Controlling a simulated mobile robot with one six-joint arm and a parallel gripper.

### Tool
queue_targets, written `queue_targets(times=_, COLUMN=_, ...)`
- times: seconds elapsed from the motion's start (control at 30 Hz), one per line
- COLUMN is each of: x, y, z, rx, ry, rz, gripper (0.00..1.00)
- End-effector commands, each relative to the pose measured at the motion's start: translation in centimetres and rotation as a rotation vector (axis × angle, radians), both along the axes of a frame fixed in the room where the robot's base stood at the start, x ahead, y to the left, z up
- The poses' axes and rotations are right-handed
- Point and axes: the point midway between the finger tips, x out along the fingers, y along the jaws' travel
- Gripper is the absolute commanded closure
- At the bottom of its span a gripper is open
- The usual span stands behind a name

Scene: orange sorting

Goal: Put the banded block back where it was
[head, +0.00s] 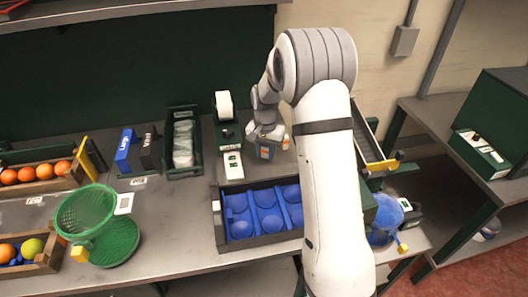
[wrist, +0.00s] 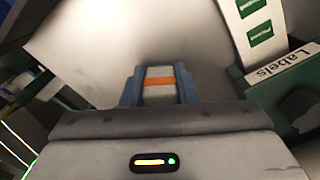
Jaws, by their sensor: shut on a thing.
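The banded block (wrist: 160,88) is pale grey with an orange band. It sits between the two blue fingers of my gripper (wrist: 159,76) in the wrist view, and the gripper is shut on it. In the head view my gripper (head: 267,151) is at the back of the bench, just right of the label printer. The block is very small there and mostly hidden by the fingers. I cannot tell whether the block touches the bench top.
The label printer (head: 228,133) with its paper strip stands close on the left. A tray with blue cups (head: 217,222) lies in front. A dark green bin (head: 168,171), a green basket (head: 87,212) and fruit crates (head: 33,186) are further left.

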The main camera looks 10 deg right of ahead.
Motion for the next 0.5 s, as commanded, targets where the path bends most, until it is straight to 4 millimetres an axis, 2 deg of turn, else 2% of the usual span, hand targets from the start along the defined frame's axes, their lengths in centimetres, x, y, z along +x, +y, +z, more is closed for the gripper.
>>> queue_targets(times=0.5, x=-0.01, y=-0.06, z=-0.87, rx=0.000, ry=0.000, rz=-0.001, gripper=0.96)
